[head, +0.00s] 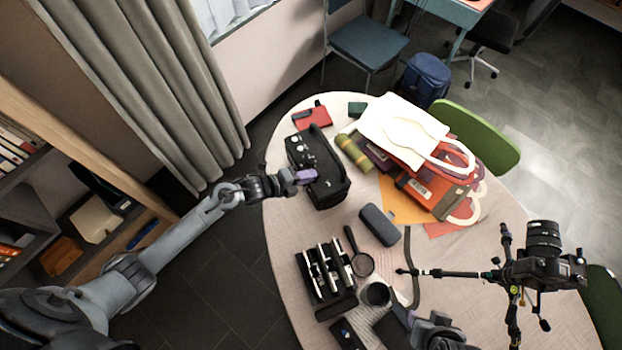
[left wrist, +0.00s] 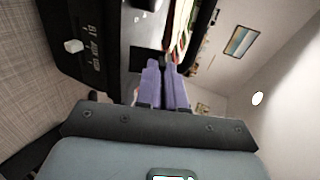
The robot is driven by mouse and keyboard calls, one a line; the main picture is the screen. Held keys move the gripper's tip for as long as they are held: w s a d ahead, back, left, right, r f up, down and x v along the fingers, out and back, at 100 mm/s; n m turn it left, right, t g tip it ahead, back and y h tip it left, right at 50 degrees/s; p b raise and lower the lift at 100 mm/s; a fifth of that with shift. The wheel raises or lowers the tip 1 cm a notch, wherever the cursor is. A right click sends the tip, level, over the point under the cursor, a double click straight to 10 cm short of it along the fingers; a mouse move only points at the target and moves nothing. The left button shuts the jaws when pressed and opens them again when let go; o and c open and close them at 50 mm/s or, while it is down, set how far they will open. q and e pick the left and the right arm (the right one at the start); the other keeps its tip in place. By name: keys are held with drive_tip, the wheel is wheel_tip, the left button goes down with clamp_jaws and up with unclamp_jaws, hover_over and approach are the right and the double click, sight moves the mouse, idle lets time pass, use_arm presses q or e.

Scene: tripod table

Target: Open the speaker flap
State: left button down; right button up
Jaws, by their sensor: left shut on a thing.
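The speaker (head: 304,149) is a black box with pale knobs, lying on the left part of the round table in the head view. In the left wrist view its dark face with a white knob and small lettering (left wrist: 75,46) fills the upper left. My left gripper (head: 306,176) is at the speaker's left side. Its purple fingers (left wrist: 165,75) are close together at a dark edge of the speaker, shut on what seems to be the flap. The fingers hide the contact, and I cannot tell how far the flap stands open. My right gripper (head: 402,313) is low over the table's front, its fingertips unclear.
Bags and folders (head: 405,130) lie right of the speaker, with a green-yellow roll (head: 353,153) between. A glasses case (head: 379,225), a magnifier (head: 362,263), a black tray (head: 325,272) and a dark cup (head: 376,294) lie nearer. A camera on a tripod (head: 541,252) stands at right.

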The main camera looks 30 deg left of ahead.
use_arm(q)
drive_tip(key=shift+s+a+f+t+h+b, duration=0.25)
drive_tip(key=shift+t+h+b, duration=0.35)
drive_tip(key=shift+b, duration=0.85)
drive_tip(key=shift+s+a+f+t+h+b, duration=0.3)
drive_tip(key=shift+t+b, duration=0.55)
drive_tip(key=shift+b, duration=0.6)
drive_tip(key=shift+s+a+f+t+h+b, duration=0.25)
drive_tip(key=shift+t+h+b, duration=0.4)
drive_tip(key=shift+b, duration=0.8)
drive_tip(key=c, duration=1.7)
unclamp_jaws()
drive_tip(key=o, duration=0.5)
drive_tip(key=shift+w+r, duration=0.1)
drive_tip(key=shift+w, duration=0.05)
drive_tip(key=shift+c, duration=0.2)
drive_tip(key=shift+d, duration=0.1)
